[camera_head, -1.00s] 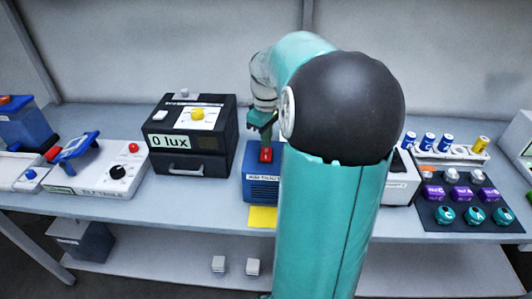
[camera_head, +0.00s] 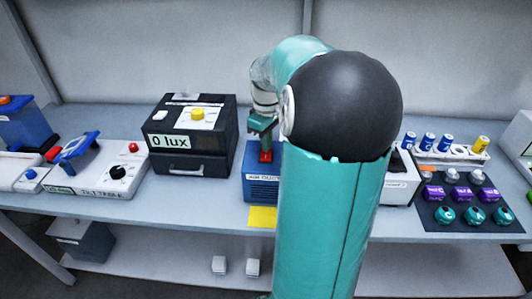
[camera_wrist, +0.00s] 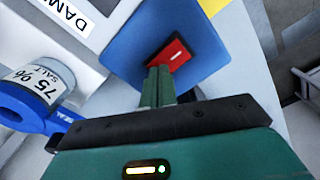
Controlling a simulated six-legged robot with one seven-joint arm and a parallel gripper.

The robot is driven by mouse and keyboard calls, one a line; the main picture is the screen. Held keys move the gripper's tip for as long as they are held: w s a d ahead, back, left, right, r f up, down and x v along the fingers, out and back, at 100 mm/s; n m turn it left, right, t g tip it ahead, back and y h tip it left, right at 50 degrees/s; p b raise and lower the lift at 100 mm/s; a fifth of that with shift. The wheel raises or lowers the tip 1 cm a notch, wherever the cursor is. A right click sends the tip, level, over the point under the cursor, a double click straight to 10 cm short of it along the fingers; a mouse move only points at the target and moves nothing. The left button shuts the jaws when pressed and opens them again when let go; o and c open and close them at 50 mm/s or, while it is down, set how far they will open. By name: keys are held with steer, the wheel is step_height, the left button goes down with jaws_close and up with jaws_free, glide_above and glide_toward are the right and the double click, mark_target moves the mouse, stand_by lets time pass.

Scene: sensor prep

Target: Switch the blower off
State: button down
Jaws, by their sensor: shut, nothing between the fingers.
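The blower (camera_head: 262,187) is a blue box with a vented front and a label strip, standing on the bench at the middle. Its red rocker switch (camera_head: 265,157) is on the top, partly hidden by my fingers. In the wrist view the switch (camera_wrist: 175,53) shows a white mark on the blue top (camera_wrist: 205,48). My gripper (camera_head: 264,141) is shut and empty, pointing down over the switch. In the wrist view its fingertips (camera_wrist: 160,70) end at the near edge of the red switch. I cannot tell whether they touch it.
A black box reading "0 lux" (camera_head: 212,150) stands left of the blower. A yellow pad (camera_head: 262,217) lies in front of it. A white box (camera_head: 398,185) is to the right, partly behind my arm. A blue ring-shaped part (camera_wrist: 25,108) shows left in the wrist view.

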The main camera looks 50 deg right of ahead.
steer(key=shift+f, duration=0.2)
steer(key=shift+r, duration=3.55)
steer(key=a+r+t+h, duration=0.2)
steer(key=a+r, duration=0.1)
steer(key=a, duration=1.5)
steer(key=s+a+f+m+t+y, duration=0.1)
steer(key=s+a, duration=0.3)
steer(key=a, duration=0.3)
steer(key=s+a+f+t+y, duration=0.1)
steer(key=s+a+f+t, duration=0.1)
steer(key=s+a, duration=0.3)
steer(key=shift+s+a+m+t, duration=0.3)
steer(key=shift+a+m, duration=0.1)
steer(key=shift+a, duration=0.7)
